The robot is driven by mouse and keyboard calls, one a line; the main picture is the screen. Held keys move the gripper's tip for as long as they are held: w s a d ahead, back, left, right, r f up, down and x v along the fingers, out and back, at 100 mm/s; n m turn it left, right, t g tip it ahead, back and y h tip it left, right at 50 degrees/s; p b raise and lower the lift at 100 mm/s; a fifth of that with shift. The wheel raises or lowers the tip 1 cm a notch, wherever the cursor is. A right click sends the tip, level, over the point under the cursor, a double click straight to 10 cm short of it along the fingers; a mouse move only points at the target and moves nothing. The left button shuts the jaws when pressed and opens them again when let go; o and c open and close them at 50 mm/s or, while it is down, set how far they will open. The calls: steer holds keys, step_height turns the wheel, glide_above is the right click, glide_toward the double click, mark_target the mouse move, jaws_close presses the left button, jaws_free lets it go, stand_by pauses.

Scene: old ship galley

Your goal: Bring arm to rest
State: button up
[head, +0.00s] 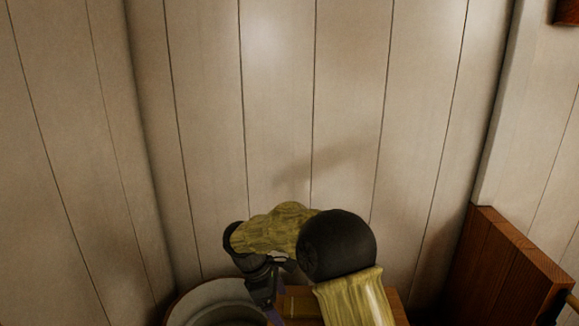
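My arm, with olive-yellow links and black joints, is bent at the bottom middle of the head view. My gripper (265,292) is the dark part hanging below the wrist, pointing down near the lower edge of the picture. Its fingers are small, dark and partly cut off by the frame edge, so I cannot tell whether they are open or shut. I see no object held in it.
A pale round tub (192,301) stands at the bottom left, close beside my gripper. A brown wooden surface (398,306) lies under the arm. A reddish wooden panel (500,262) stands at the right. A pale plank wall (290,110) rises behind; the space above the arm is clear.

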steer(key=s+d+r+m+t+y, duration=0.1)
steer(key=s+d+m+y, duration=0.3)
steer(key=s+d+m, duration=1.3)
steer(key=shift+s+d+m+t+y, duration=0.3)
steer(key=shift+s+d+t, duration=0.2)
steer(key=shift+s+t, duration=0.55)
steer(key=shift+s+r, duration=0.1)
steer(key=shift+s, duration=0.05)
